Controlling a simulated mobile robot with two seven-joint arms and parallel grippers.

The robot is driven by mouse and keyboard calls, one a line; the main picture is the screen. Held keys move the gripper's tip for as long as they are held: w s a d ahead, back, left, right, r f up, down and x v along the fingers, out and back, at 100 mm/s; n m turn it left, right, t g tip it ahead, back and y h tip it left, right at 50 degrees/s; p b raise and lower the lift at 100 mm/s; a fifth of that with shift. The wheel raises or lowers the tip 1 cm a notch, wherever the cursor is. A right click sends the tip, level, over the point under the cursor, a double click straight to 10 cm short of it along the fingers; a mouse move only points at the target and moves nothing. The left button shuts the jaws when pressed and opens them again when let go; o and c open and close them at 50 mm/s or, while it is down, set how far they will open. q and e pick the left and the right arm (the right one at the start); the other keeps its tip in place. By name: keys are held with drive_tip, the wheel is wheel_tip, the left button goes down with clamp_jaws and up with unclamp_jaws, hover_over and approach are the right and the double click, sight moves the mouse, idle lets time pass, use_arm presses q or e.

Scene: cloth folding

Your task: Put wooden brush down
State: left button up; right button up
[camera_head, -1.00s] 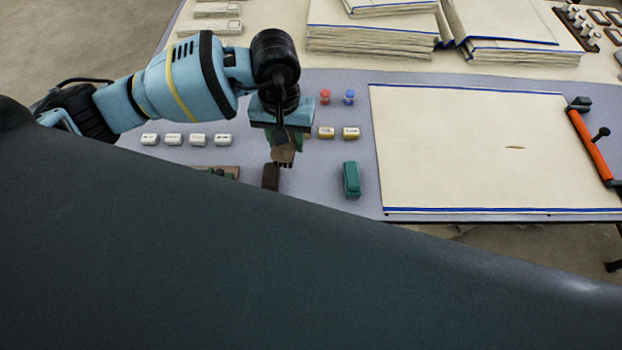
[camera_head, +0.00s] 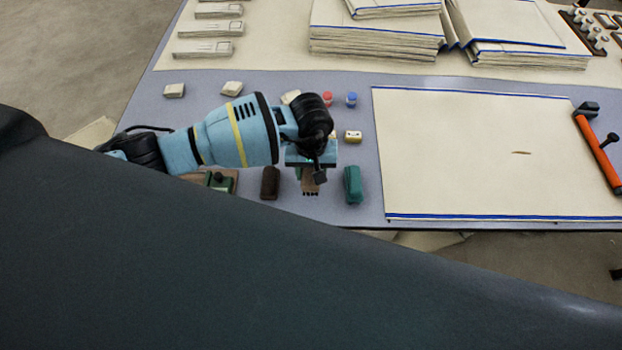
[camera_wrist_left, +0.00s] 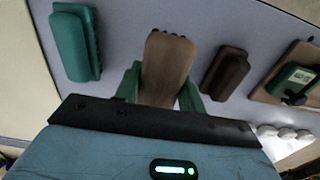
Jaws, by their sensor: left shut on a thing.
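My left gripper (camera_head: 312,177) hangs over the grey table between a dark brown block (camera_head: 270,183) and a green block (camera_head: 353,185). It is shut on the wooden brush (camera_head: 311,187), whose lower end with dark tips sticks out below the fingers. In the left wrist view the brush (camera_wrist_left: 168,62) sits between the two green fingers (camera_wrist_left: 160,90), with the green block (camera_wrist_left: 75,45) to its left and the dark brown block (camera_wrist_left: 226,73) to its right. I cannot tell whether the brush touches the table. My right gripper is not in view.
A cream sheet with blue edges (camera_head: 480,150) lies on the right, with an orange-handled tool (camera_head: 598,150) at its edge. Red (camera_head: 327,98) and blue (camera_head: 351,99) small jars stand behind the gripper. Stacks of folded cloth (camera_head: 375,35) are at the back. A dark surface covers the lower left.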

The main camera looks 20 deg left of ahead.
sight(311, 180)
use_arm(q)
drive_tip(key=shift+f, duration=1.95)
drive_tip(key=shift+f, duration=0.1)
drive_tip(key=shift+f, duration=0.1)
drive_tip(key=o, duration=0.9)
drive_tip(key=shift+o, duration=0.2)
wheel_tip(311, 180, up, 12)
drive_tip(key=shift+r, duration=0.25)
